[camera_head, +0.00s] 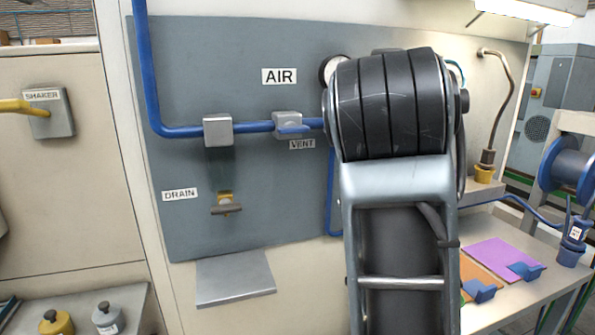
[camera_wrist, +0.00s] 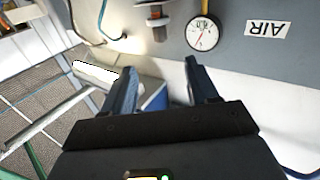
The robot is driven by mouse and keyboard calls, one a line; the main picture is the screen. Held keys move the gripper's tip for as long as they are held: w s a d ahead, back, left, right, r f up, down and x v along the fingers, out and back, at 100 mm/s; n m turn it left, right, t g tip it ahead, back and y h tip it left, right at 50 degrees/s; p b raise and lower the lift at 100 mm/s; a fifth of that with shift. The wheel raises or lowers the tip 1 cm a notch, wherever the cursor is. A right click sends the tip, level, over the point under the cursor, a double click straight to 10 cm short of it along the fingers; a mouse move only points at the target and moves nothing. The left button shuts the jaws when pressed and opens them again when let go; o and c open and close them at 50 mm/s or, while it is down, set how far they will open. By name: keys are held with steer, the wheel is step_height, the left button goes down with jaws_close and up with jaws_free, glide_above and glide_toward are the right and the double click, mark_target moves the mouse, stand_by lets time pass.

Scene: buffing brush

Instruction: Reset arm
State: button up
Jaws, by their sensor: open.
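My gripper (camera_wrist: 157,80) shows in the wrist view with its two dark fingers apart and nothing between them. Past the fingers are a pale wall and the side of a blue bin (camera_wrist: 155,100). In the head view my arm rises in front of the grey panel and hides its right part. My gripper is hidden behind the arm there.
The panel (camera_head: 240,70) carries a blue pipe (camera_head: 160,128), a vent valve (camera_head: 288,124) and a drain valve (camera_head: 227,204). A small shelf (camera_head: 235,277) juts out below. A gauge (camera_wrist: 202,33) is near my gripper. At right, a bench holds a purple sheet (camera_head: 500,256) and blue blocks (camera_head: 481,291).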

steer(key=s+d+f+n+y, duration=0.1)
steer(key=s+f+n, duration=0.1)
steer(key=f, duration=0.7)
steer(key=s+d+f+n+y, duration=0.1)
steer(key=d+f+n, duration=0.1)
steer(key=f, duration=0.7)
steer(key=s+d+f+n+y, duration=0.2)
steer(key=s+d+f+y, duration=0.1)
steer(key=s+f, duration=0.9)
steer(key=s+d+f+g, duration=0.1)
steer(key=s+f, duration=0.3)
steer(key=s, duration=0.4)
steer(key=s+d+f+g, duration=0.1)
steer(key=s+d+f, duration=0.1)
steer(key=s+f, duration=0.5)
steer(key=s+r+m, duration=0.1)
steer(key=s+r, duration=0.1)
steer(key=s, duration=0.6)
steer(key=s+r+m, duration=0.2)
steer(key=s+r, duration=0.1)
steer(key=s, duration=0.5)
steer(key=shift+s+d+g, duration=0.3)
steer(key=shift+s+d, duration=0.05)
steer(key=shift+d, duration=0.1)
steer(key=shift+o, duration=0.2)
steer(key=shift+f, duration=0.1)
